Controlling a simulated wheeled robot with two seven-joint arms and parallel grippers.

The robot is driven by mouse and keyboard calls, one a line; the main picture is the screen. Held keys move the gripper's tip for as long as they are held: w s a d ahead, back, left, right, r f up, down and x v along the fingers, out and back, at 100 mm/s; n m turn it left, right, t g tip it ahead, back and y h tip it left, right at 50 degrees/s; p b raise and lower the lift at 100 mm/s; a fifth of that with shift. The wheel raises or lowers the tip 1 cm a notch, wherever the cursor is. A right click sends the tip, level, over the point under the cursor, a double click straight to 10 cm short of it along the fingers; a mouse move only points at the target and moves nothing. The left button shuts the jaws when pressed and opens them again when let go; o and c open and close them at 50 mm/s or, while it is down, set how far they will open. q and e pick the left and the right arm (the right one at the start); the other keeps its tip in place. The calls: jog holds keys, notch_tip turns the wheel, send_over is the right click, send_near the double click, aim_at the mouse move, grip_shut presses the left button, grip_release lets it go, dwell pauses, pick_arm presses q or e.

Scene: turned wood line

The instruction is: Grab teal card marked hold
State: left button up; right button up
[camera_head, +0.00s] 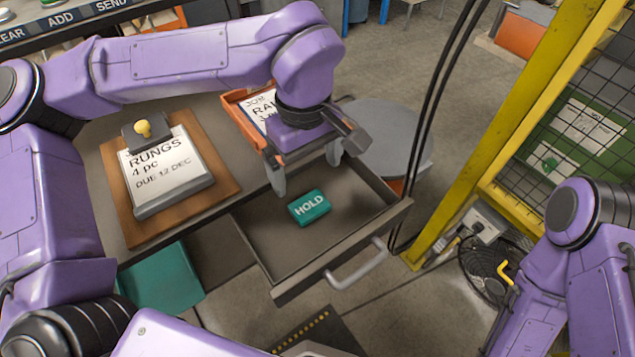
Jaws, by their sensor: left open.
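The teal card (308,208) marked HOLD lies in the open drawer (270,236), near its middle. It looks like a small thick block with white lettering. My left gripper (306,172) is over the drawer's back part, fingers pointing down. It is open and empty, apart from the card and a little behind it in the picture. My right arm shows at the lower right, but its gripper is out of view.
A clipboard (168,183) reading RUNGS lies on a wooden board left of the drawer. An orange tray (236,108) with a paper is behind my left gripper. The drawer's front wall and handle (358,268) face the viewer. A yellow post (478,140) stands right.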

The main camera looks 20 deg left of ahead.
aim_at(307, 203)
pick_arm(q)
jog(key=s+f, duration=0.2)
jog(key=f, duration=0.1)
jog(key=shift+s+f, duration=0.1)
jog(key=shift+s, duration=0.15)
jog(key=f, duration=0.1)
jog(key=w+f, duration=0.1)
jog(key=f, duration=0.1)
jog(key=w+f, duration=0.1)
jog(key=f, duration=0.1)
jog(key=shift+w+p, duration=0.25)
jog(key=shift+p, duration=0.05)
jog(key=shift+f, duration=0.15)
jog(key=shift+s+a, duration=0.1)
jog(key=shift+s, duration=0.3)
jog(key=shift+w, duration=0.1)
jog(key=c, duration=1)
pick_arm(e)
jog(key=shift+s+r, duration=0.4)
jog(key=shift+s, duration=0.4)
